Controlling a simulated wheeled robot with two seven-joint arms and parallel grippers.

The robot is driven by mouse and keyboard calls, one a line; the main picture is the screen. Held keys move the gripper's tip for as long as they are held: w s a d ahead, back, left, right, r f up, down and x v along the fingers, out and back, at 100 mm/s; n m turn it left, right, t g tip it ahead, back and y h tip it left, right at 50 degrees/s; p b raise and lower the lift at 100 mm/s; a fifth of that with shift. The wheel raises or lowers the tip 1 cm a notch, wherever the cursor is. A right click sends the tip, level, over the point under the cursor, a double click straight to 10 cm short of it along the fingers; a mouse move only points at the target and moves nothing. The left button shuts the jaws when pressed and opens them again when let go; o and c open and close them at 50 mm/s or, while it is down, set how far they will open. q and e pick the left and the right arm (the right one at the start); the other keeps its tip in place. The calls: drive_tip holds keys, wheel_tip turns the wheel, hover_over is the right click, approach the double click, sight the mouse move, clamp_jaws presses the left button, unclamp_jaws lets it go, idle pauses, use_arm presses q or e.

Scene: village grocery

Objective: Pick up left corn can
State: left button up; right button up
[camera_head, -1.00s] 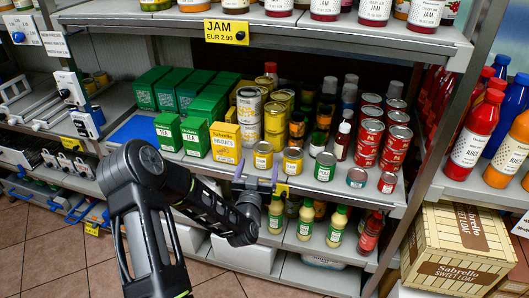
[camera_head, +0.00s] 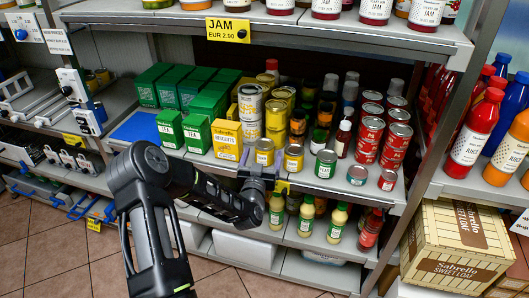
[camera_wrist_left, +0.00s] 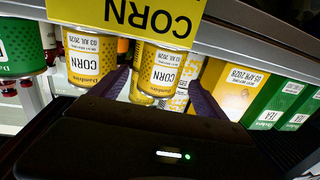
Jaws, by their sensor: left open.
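Two small yellow corn cans stand side by side at the front of the middle shelf. The left corn can (camera_head: 264,151) is in front of my left gripper (camera_head: 259,172); the other corn can (camera_head: 293,159) is to its right. The left wrist view is upside down. In it, the left corn can (camera_wrist_left: 158,70) shows between the two purple fingers of my open left gripper (camera_wrist_left: 158,88), and the other corn can (camera_wrist_left: 92,58) is outside the fingers. Whether the fingers touch the can cannot be told. My right gripper is not in view.
A yellow biscuits box (camera_head: 227,140) stands left of the can and a green can (camera_head: 325,164) farther right. A yellow price tag (camera_wrist_left: 125,15) hangs on the shelf edge. Bottles (camera_head: 277,212) stand on the shelf below. A jam shelf (camera_head: 275,27) is overhead.

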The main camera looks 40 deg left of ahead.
use_arm(q)
drive_tip(key=x, duration=0.3)
drive_tip(key=shift+w+a, duration=0.1)
drive_tip(key=shift+w, duration=0.2)
drive_tip(key=shift+c, duration=0.4)
drive_tip(key=shift+r, duration=0.1)
drive_tip(key=c, duration=1.6)
